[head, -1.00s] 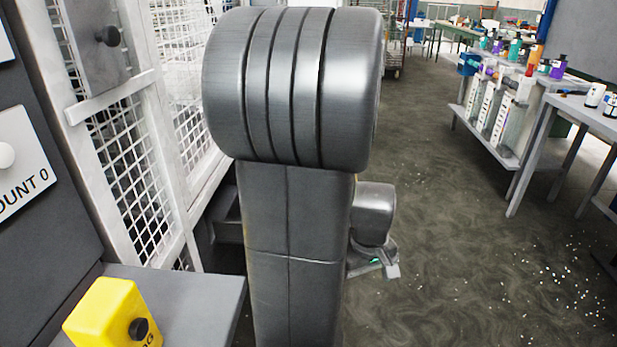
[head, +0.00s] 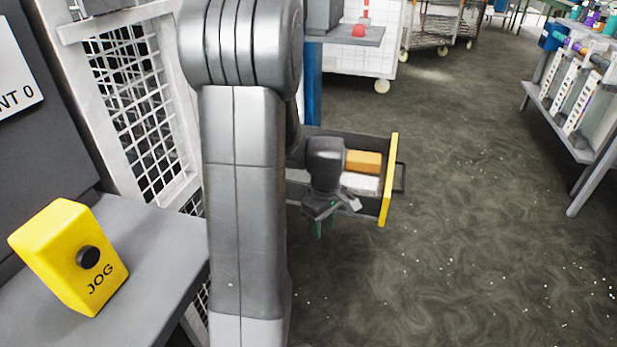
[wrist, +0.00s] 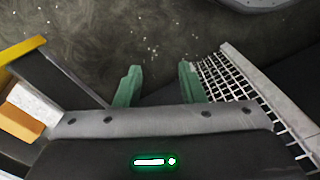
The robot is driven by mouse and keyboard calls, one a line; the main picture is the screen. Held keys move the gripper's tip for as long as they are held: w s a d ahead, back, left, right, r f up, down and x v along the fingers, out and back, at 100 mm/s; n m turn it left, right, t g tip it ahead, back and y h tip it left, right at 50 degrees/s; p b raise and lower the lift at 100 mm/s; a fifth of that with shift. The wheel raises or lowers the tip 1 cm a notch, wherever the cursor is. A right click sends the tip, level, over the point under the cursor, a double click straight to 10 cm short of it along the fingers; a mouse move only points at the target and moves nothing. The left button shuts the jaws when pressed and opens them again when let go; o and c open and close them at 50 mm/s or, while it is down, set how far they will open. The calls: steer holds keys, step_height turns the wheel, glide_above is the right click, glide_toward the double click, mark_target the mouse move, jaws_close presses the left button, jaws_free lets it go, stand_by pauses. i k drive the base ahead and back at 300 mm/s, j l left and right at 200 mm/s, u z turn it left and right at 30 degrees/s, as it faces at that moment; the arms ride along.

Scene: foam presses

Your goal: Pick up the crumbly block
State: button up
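An open drawer (head: 341,144) with a yellow front edge holds an orange block (head: 363,162) and a white block (head: 366,184). I cannot tell from their look which is the crumbly block. My gripper (head: 319,228) hangs left of the blocks, at the near side of the drawer in the picture. In the wrist view my gripper (wrist: 158,69) has its two green fingers apart with only floor between them. There the white block (wrist: 34,102) and orange block (wrist: 18,124) show at the left edge, outside the fingers. My arm hides part of the drawer.
A yellow JOG box (head: 68,257) stands on a grey shelf (head: 165,240) at left. A white mesh guard (head: 135,110) is behind my arm; mesh (wrist: 240,92) also lies close right of the fingers. A bench with bottles (head: 580,95) stands far right. The middle floor is clear.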

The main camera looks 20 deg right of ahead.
mark_target(357, 183)
steer(key=i+l+u, duration=0.15)
steer(key=l+u, duration=0.2)
steer(key=l, duration=0.35)
steer(key=l+u, duration=0.35)
steer(key=l, duration=0.35)
steer(key=l+u, duration=0.35)
steer(key=l, duration=0.8)
steer(key=k, duration=0.05)
